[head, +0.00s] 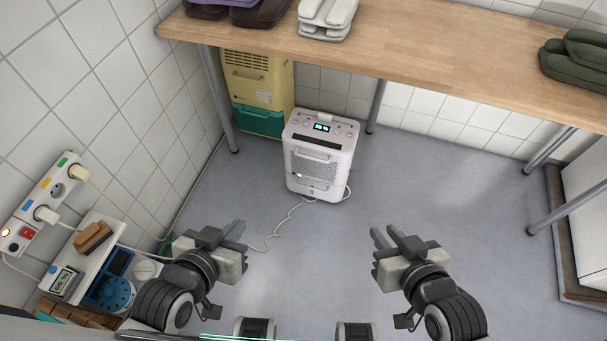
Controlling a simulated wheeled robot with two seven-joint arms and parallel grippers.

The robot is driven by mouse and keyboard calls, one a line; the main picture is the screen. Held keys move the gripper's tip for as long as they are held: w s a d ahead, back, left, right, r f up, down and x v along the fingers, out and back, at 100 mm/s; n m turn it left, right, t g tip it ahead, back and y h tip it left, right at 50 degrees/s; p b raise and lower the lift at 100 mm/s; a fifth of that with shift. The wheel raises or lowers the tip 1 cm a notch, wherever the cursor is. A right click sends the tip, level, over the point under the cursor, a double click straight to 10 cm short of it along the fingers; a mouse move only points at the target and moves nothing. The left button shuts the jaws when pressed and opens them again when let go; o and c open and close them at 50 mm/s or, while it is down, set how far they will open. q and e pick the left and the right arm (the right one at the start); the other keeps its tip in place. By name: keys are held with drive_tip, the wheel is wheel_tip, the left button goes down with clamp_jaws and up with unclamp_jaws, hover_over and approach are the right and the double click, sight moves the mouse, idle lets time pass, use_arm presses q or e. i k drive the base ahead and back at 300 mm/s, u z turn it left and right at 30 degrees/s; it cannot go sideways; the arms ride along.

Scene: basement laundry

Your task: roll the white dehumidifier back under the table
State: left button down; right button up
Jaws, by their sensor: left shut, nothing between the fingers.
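The white dehumidifier (318,160) stands upright on the floor near the front of the wooden table (400,45). It has a lit display on top and a grille and handle recess on its near face. The tabletop does not cover it in the head view. My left gripper (240,226) is shut and empty, in front of the dehumidifier and to its left. My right gripper (382,232) is in front and to its right, apart from it; its finger gap is unclear.
A yellow and green unit (258,90) stands under the table behind the dehumidifier, to the left. A white cord (275,234) trails leftward across the floor. A table leg (222,105) stands left. A power strip (45,205) is on the left wall. Floor to the right is clear.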

sight(314, 152)
drive_tip(key=u, duration=0.4)
drive_tip(key=i, duration=1)
drive_tip(key=z, duration=0.9)
